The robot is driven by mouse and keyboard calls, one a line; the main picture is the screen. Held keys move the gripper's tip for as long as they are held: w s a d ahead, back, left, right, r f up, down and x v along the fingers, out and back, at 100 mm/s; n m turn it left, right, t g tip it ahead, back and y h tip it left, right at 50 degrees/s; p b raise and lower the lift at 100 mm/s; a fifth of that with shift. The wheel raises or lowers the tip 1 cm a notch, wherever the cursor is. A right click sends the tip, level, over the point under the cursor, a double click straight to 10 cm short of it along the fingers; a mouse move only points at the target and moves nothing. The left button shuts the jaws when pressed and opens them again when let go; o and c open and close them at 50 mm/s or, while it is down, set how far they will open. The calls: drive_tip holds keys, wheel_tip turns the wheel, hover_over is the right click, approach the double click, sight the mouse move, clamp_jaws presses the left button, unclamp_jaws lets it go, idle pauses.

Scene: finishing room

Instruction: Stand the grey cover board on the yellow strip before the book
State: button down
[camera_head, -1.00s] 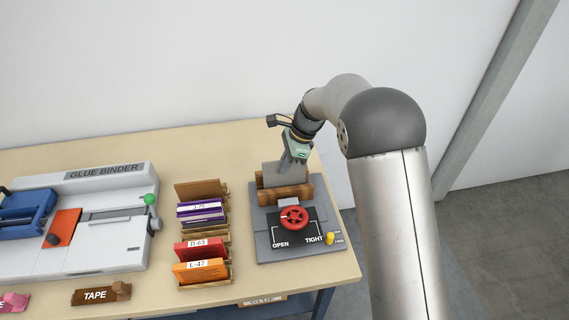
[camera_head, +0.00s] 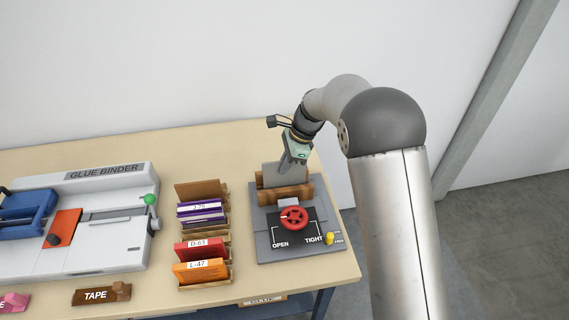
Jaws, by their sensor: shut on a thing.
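The grey cover board (camera_head: 271,174) stands upright in the press at the right end of the table, its lower part hidden behind the press's front brown wooden jaw (camera_head: 284,194). My gripper (camera_head: 286,166) points down from above and is shut on the board's top edge. I cannot see the yellow strip; the press jaw hides the foot of the board. I cannot make out a book inside the press.
The press (camera_head: 262,245) has a red handwheel (camera_head: 294,218) and a yellow knob (camera_head: 330,238). Left of it, a wooden rack (camera_head: 204,190) holds purple, red and orange books. A glue binder (camera_head: 100,250) and a tape block (camera_head: 95,295) lie further left.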

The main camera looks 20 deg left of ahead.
drive_tip(key=shift+f+b, duration=0.4)
drive_tip(key=shift+f, duration=0.4)
drive_tip(key=c, duration=1.8)
unclamp_jaws()
drive_tip(key=shift+c, duration=0.2)
drive_tip(key=shift+r, duration=0.1)
drive_tip(key=shift+p+v, duration=1.9)
drive_tip(key=shift+v, duration=0.8)
drive_tip(key=shift+p+v, duration=0.45)
drive_tip(key=shift+v, duration=2.25)
drive_tip(key=shift+d, duration=0.15)
